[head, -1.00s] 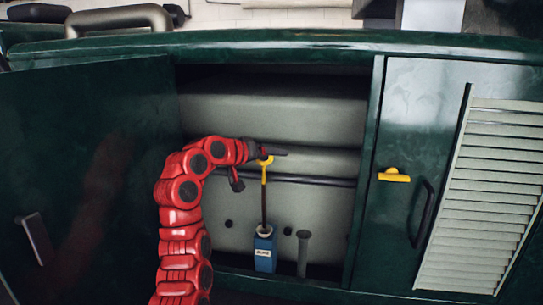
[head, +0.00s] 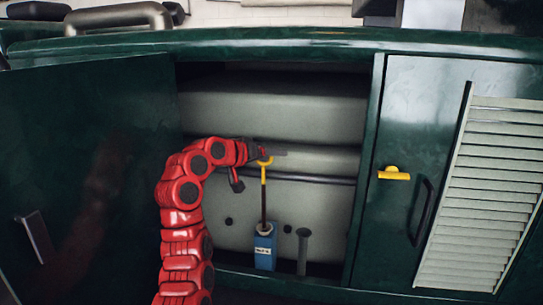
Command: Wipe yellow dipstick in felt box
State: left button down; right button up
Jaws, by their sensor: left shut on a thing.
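My left gripper (head: 260,153) is shut on the yellow handle of the dipstick (head: 264,182), inside the open compartment. The dipstick hangs upright, with its dark rod running down to the top of the blue felt box (head: 263,252). The rod's lower end is hidden, and it appears to be inside the box. The box has a white label and stands on the compartment floor. My right gripper is not in view.
A grey pipe (head: 303,250) stands just right of the felt box. An open green door (head: 85,170) is at left. A closed green panel (head: 410,110) with a yellow latch (head: 394,173), a black handle (head: 423,210) and louvres is at right. A dark horizontal pipe (head: 315,179) runs behind the dipstick.

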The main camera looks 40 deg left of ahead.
pick_arm(q)
jog(key=shift+f, duration=0.6)
jog(key=shift+f+b, duration=0.35)
jog(key=shift+b, duration=0.05)
jog(key=shift+f, duration=0.7)
jog(key=shift+b, duration=0.3)
notch_tip(320, 180, down, 14)
jog(key=b, duration=0.7)
dwell(1.4)
jog(key=shift+w, duration=0.1)
